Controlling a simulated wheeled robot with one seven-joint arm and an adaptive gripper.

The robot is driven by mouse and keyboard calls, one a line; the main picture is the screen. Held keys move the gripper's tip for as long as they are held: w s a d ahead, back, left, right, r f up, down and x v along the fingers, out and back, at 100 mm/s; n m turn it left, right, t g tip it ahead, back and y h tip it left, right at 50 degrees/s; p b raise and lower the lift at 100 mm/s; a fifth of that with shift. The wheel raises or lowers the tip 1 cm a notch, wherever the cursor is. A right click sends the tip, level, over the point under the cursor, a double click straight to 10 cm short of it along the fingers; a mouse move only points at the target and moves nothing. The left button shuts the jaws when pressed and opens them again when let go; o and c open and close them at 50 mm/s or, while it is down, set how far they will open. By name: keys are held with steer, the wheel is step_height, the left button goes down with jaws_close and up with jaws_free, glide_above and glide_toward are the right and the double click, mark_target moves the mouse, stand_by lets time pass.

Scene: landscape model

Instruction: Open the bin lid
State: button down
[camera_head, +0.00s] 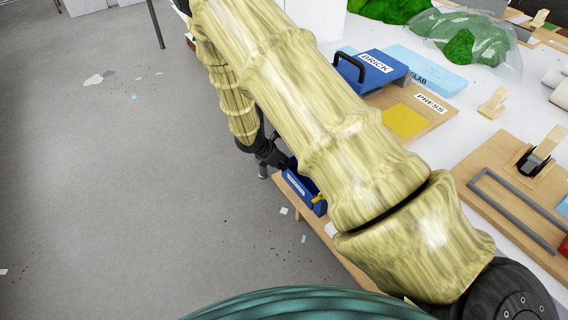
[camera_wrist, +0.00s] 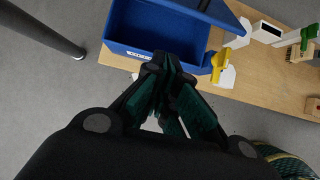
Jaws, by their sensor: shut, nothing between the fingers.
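The blue bin (camera_head: 297,186) hangs at the table's left edge in the head view, partly hidden by my arm. In the wrist view the bin (camera_wrist: 125,48) shows a hollow interior and a pale label on its near wall. A blue panel (camera_wrist: 218,14), which looks like its lid, slants up at the right, so the bin looks at least partly open. A yellow piece (camera_wrist: 218,62) sits beside the bin's right end. My gripper (camera_wrist: 165,62) is shut and empty, its tips overlapping the bin's near wall in the picture; I cannot tell whether they touch.
The wooden table (camera_wrist: 262,78) carries a brush (camera_wrist: 299,47) and small blocks to the right. A dark post (camera_wrist: 45,28) stands at upper left. In the head view, a blue BRICK mould (camera_head: 372,72) and a PRESS board (camera_head: 438,113) lie beyond my arm. Grey floor is open at left.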

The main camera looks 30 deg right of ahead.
steer(key=d+f+b, duration=0.3)
steer(key=d, duration=0.3)
steer(key=shift+w+d+f, duration=0.3)
stand_by(0.4)
steer(key=shift+r, duration=0.1)
steer(key=shift+d+r+p, duration=0.7)
steer(key=shift+r+p, duration=0.25)
steer(key=shift+p, duration=0.3)
